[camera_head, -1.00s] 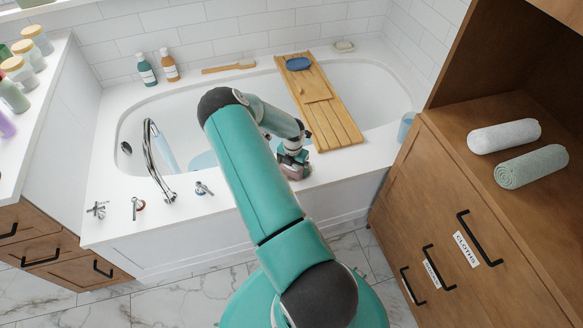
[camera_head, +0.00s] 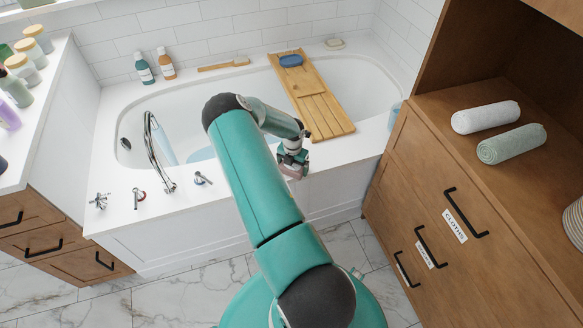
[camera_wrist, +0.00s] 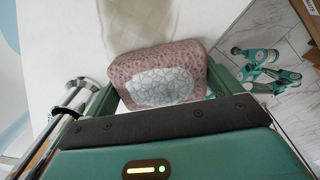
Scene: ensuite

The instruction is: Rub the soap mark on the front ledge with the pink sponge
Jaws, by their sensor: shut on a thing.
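My gripper (camera_head: 292,160) is over the tub's white front ledge (camera_head: 345,152), close to its outer edge. It is shut on the pink sponge (camera_wrist: 119,75), which shows a pale, web-patterned patch on the face toward the wrist camera. In the head view the sponge (camera_head: 292,173) is a small pinkish block under the jaws. The soap mark (camera_wrist: 150,22) is a pale yellow-grey smear on the ledge just past the sponge in the wrist view. Its near end meets the sponge's edge in the picture. I cannot tell whether the sponge touches the ledge.
A wooden bath tray (camera_head: 325,118) with a blue item (camera_head: 291,61) spans the tub. The faucet (camera_head: 152,150) and handles stand on the ledge to the left. A wooden cabinet (camera_head: 440,180) with rolled towels (camera_head: 486,117) stands close on the right.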

